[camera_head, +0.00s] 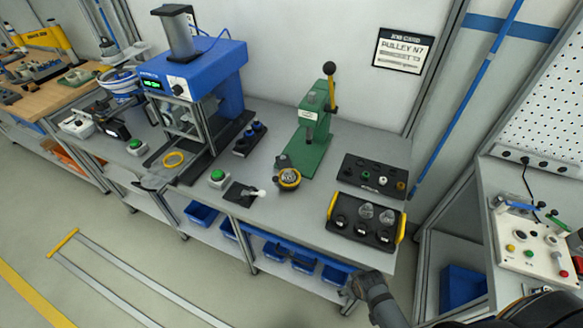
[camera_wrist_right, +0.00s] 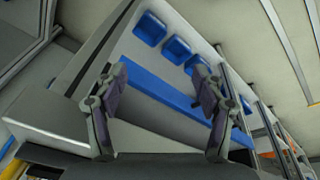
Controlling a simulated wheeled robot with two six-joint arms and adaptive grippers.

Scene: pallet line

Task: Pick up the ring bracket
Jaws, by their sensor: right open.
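I cannot tell for sure which part is the ring bracket. A round yellow-and-dark part (camera_head: 289,178) sits at the foot of the green hand press. My right gripper (camera_wrist_right: 160,72) is open and empty in its wrist view, its two fingers wide apart, with the bench edge and shelf beyond. In the head view, a grey link of mine shows at the bottom, below the bench front. My left gripper is not in view.
The blue press (camera_head: 220,80) and green press (camera_head: 315,118) stand on the grey bench. A black tray with yellow handles (camera_head: 365,238) and a dark parts rack (camera_head: 352,178) are at its right. Blue bins (camera_head: 303,265) sit underneath.

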